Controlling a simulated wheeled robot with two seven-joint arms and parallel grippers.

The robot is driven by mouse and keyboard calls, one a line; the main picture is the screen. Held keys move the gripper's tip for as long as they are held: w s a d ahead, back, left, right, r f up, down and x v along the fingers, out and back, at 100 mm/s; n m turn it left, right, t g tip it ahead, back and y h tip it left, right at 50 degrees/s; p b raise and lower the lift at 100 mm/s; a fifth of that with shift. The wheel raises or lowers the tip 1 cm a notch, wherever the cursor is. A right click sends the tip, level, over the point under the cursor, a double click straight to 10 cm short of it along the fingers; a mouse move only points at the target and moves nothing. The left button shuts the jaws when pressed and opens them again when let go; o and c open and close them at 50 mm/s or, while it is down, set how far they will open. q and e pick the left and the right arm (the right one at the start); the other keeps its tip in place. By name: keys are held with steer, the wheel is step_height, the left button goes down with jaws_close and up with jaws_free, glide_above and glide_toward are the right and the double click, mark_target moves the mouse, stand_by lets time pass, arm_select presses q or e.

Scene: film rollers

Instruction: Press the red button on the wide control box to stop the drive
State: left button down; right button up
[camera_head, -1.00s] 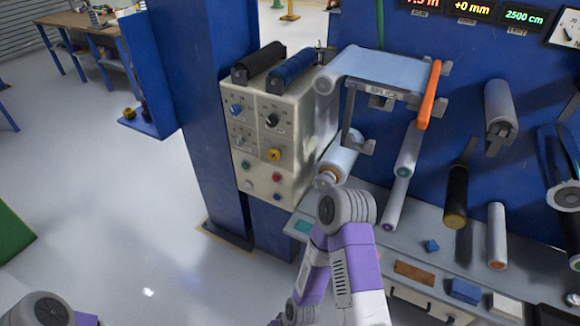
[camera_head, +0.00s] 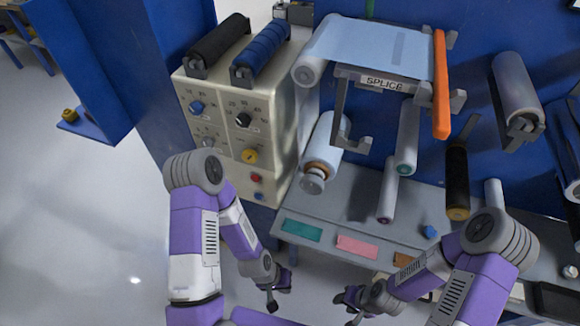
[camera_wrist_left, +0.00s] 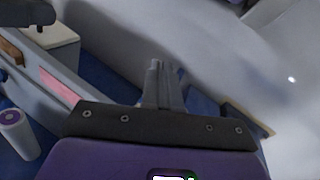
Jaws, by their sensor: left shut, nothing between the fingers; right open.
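The cream control box (camera_head: 222,105) stands at the left of the machine, with dials, a yellow knob (camera_head: 250,156) and small buttons on its front. A red button (camera_head: 257,178) shows low on that front, above a small blue one. My left arm covers the lower left of the front. My left gripper (camera_head: 272,302) is below and in front of the box, apart from it. Its fingers are together and empty in the left wrist view (camera_wrist_left: 158,85). My right gripper (camera_head: 350,304) is open and empty, further right, below the shelf edge.
A grey shelf (camera_head: 350,205) with teal and pink pads lies right of the box. Several rollers and an orange bar (camera_head: 441,85) stick out above it. A blue column (camera_head: 150,75) stands left of the box.

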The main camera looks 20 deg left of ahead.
stand_by(0.3)
arm_select(q)
steer(key=w+a+f+t+y+b, duration=0.2)
steer(key=w+a+f+y, duration=0.1)
steer(key=a+f+y, duration=0.3)
steer(key=w+a+m+t+y+b, duration=0.15)
steer(key=w+a+t+y, duration=0.35)
steer(key=a, duration=0.6)
steer(key=w+a+r+m+t+y, duration=0.1)
steer(key=w+r+m+t+y, duration=0.1)
steer(key=r, duration=0.6)
steer(key=w+a+r+m+t+y+b, duration=0.1)
steer(key=w+r+m+t+y, duration=0.2)
steer(key=w+r+t, duration=0.3)
step_height(320, 180, up, 2)
steer(key=shift+w+a+r+t+y+b, duration=0.2)
steer(key=shift+w+t+y+b, duration=0.15)
steer(key=shift+y, duration=0.25)
